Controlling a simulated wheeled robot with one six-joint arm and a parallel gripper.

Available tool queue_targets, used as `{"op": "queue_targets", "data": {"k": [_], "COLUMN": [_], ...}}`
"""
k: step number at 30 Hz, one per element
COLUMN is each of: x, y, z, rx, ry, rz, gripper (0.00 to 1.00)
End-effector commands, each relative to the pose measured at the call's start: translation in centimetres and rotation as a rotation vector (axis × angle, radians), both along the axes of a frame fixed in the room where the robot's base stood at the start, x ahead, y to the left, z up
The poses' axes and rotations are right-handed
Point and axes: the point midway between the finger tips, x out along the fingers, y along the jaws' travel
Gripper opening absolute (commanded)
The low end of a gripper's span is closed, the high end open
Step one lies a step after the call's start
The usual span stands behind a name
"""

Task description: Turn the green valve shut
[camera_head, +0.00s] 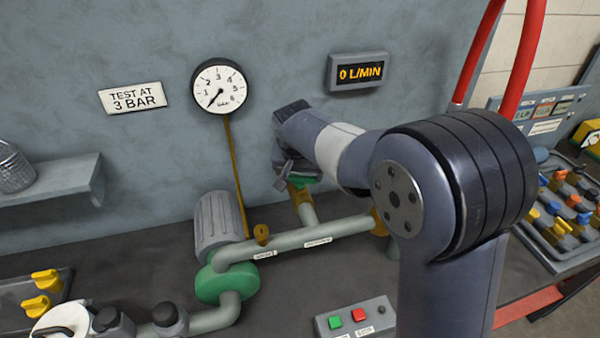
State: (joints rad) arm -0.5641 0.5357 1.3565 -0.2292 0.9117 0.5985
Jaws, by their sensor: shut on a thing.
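The green valve (303,181) sits on a short brass-and-grey branch rising from the pipe (320,235). Only a sliver of its green handle shows below my gripper. My gripper (291,168) is over the valve and shut on it; the fingertips are partly hidden by the wrist and arm. How far the handle is turned cannot be seen.
A pressure gauge (220,86) and a display (359,72) reading 0 L/MIN are on the wall. A grey motor (218,228) with a green pump housing (222,285) stands left of the valve. A button box (355,317) is in front. My arm crosses the right.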

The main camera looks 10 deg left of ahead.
Motion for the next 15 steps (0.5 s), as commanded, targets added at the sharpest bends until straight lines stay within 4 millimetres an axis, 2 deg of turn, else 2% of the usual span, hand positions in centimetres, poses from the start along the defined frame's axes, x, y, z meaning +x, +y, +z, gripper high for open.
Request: {"op": "queue_targets", "data": {"k": [7,15], "x": [0.01,0.04], "y": [-0.07,-0.22], "z": [0.01,0.04], "rx": [0.000,0.002], "ry": [0.001,0.001], "rz": [0.042,0.226], "gripper": [0.52,0.52]}}
